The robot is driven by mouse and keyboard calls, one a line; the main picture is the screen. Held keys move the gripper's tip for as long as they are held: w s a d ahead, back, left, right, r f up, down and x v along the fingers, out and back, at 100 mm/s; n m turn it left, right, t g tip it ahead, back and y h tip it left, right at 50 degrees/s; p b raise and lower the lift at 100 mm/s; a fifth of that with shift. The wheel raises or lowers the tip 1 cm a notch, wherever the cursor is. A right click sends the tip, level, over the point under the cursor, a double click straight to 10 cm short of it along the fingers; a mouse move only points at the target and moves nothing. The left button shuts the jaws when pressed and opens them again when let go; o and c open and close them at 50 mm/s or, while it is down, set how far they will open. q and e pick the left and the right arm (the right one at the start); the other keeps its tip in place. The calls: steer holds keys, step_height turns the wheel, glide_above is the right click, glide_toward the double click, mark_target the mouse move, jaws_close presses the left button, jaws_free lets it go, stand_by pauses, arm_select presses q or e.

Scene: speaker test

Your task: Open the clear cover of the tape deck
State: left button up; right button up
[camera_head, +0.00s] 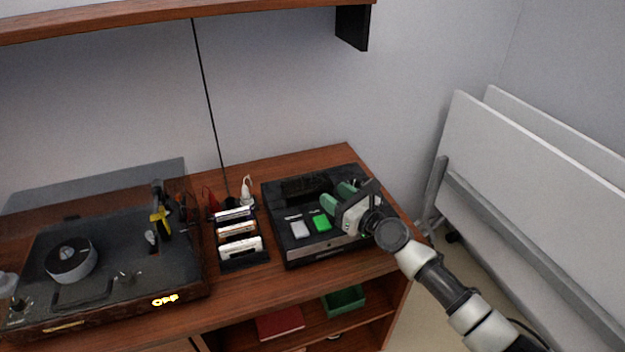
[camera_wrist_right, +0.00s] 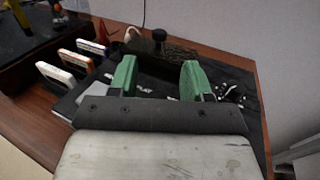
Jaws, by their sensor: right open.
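The black tape deck (camera_head: 310,251) lies flat on the right part of the wooden cabinet top. My right gripper (camera_head: 338,190) reaches in from the right, over the deck's right side. In the right wrist view its green fingers (camera_wrist_right: 158,78) are apart with nothing between them. The deck (camera_wrist_right: 243,88) lies below and beyond them. My left gripper is not in view.
A cassette rack (camera_head: 246,264) with several cassettes stands just left of the deck. A record player (camera_head: 110,285) with a clear raised lid fills the left. A shelf (camera_head: 180,14) hangs above. Leaning white panels (camera_head: 540,170) stand at the right.

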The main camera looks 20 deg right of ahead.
mark_target(311, 178)
steer(key=b+x, duration=0.1)
steer(key=x, duration=0.7)
steer(key=shift+w+a, duration=0.15)
jaws_close()
